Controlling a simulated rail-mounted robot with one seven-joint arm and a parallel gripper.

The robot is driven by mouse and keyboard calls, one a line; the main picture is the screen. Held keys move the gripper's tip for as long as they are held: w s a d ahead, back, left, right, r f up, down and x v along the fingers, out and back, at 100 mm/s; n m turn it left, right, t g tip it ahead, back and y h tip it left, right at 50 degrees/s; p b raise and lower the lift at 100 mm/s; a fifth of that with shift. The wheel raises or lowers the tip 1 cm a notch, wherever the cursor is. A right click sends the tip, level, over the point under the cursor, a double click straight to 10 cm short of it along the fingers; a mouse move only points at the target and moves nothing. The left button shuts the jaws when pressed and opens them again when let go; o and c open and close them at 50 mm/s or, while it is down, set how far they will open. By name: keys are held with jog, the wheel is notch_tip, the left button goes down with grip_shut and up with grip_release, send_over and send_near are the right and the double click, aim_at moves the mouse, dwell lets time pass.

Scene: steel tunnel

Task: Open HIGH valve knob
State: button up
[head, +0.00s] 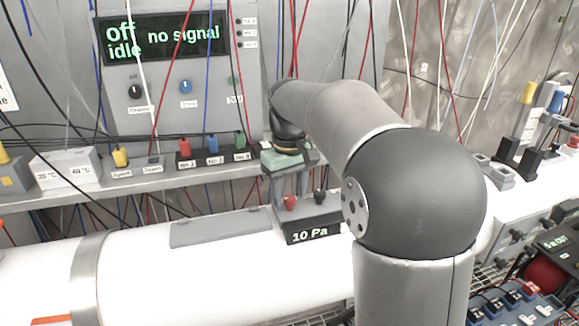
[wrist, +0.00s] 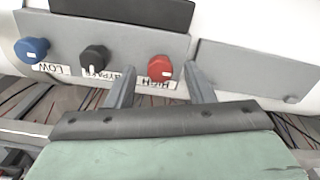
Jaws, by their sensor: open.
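The HIGH valve knob is the red knob (wrist: 160,68) on a grey panel in the wrist view, with an upside-down HIGH label (wrist: 157,84) beside it. It also shows as a red knob (head: 290,202) on the box with the 10 Pa display (head: 310,235) in the head view. My gripper (wrist: 159,70) is open, one finger on each side of the red knob in the picture. Whether the fingers touch it cannot be told. In the head view my gripper (head: 290,183) points down above the box, and the forearm hides part of the surroundings.
A black BYPASS knob (wrist: 95,59) sits just left of the red one in the wrist view, close to a finger. A blue LOW knob (wrist: 32,50) is farther left. A shelf (head: 200,172) with small boxes and connectors runs behind, and cables hang around.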

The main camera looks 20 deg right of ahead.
aim_at(289, 198)
notch_tip(289, 198, up, 17)
jog(key=shift+p, duration=0.45)
jog(key=s+f+m+t, duration=0.1)
jog(key=s+f+m, duration=0.2)
jog(key=s+f, duration=2.2)
notch_tip(289, 198, down, 3)
jog(key=shift+s+f, duration=0.2)
jog(key=shift+s, duration=0.2)
jog(key=shift+a, duration=0.1)
